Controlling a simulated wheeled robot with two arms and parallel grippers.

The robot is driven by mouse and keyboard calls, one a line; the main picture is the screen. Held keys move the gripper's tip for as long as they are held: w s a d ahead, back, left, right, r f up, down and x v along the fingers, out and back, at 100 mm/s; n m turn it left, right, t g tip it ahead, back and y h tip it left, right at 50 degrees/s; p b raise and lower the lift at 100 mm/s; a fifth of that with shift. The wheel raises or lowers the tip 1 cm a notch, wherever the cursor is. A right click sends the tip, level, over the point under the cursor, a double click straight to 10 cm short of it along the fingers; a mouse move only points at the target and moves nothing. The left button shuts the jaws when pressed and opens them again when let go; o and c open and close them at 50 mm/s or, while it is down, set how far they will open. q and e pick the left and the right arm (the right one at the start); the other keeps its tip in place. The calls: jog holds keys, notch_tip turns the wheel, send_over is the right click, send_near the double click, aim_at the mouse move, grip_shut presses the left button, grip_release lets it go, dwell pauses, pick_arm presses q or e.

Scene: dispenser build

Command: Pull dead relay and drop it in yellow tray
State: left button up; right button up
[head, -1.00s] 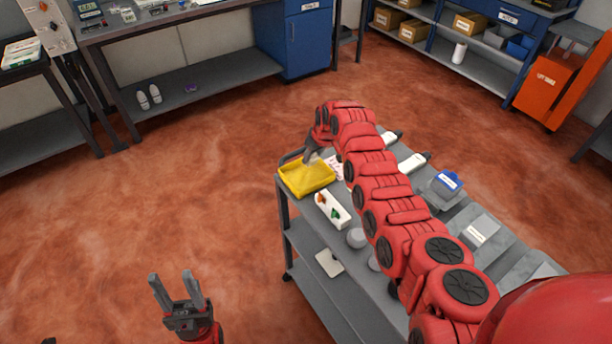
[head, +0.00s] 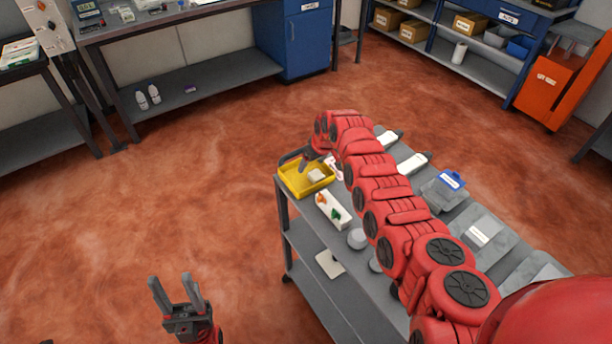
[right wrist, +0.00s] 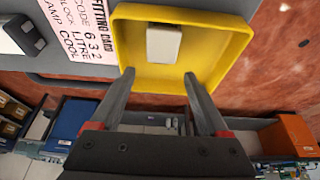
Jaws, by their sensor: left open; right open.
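The yellow tray (head: 295,181) sits at the far left end of the grey cart's top. A small whitish block, likely the relay (head: 317,175), lies inside it. In the right wrist view the relay (right wrist: 164,44) rests on the floor of the yellow tray (right wrist: 222,50), near one wall. My right gripper (head: 305,165) is over the tray; in the right wrist view its two fingers (right wrist: 160,78) are spread with nothing between them, apart from the relay. My left gripper (head: 176,286) is open and empty, away from the cart over the floor.
A white block (head: 332,209) with orange and green parts stands beside the tray on the cart (head: 375,283). Grey round pieces (head: 357,238) and several grey units line the cart. A printed card (right wrist: 82,27) lies next to the tray. The floor left of the cart is clear.

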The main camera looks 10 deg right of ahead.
jog(key=shift+r, duration=0.2)
jog(key=shift+b+v, duration=0.45)
jog(key=shift+v, duration=0.3)
jog(key=b+v, duration=0.1)
jog(key=v, duration=1.4)
jog(key=shift+r, duration=0.25)
jog(key=shift+s+f, duration=0.1)
jog(key=shift+s, duration=0.05)
